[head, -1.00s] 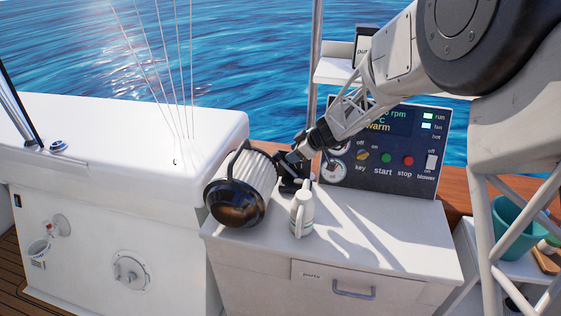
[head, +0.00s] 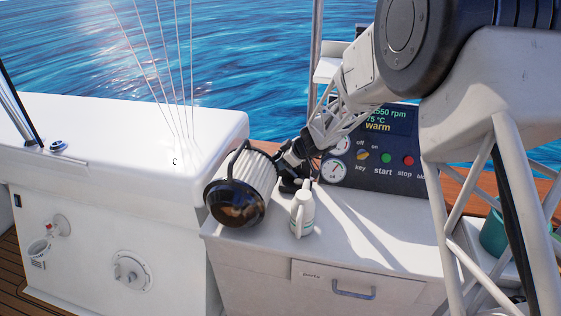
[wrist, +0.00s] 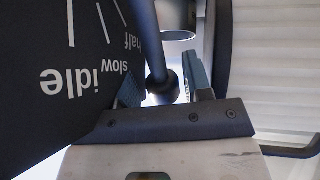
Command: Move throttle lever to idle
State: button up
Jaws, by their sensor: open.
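The throttle lever shows in the wrist view as a dark shaft (wrist: 144,35) with a round dark knob (wrist: 162,86). Its dark scale plate (wrist: 50,115) is at the left, marked idle, slow and half upside down. My gripper (wrist: 165,88) is open, with one finger on each side of the knob. I cannot tell whether either finger touches it, or which mark the lever stands at. In the head view my gripper (head: 289,178) is low behind the counter items, and the lever is hidden there.
A ribbed filter with a black cap (head: 235,203) lies left of my gripper. The engine panel (head: 385,178) reads 550 rpm and warm. The counter's front right is clear.

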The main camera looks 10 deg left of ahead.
jog(key=shift+w+a+f, duration=0.1)
jog(key=shift+a+f, duration=0.15)
jog(key=shift+c, duration=0.3)
grip_shut()
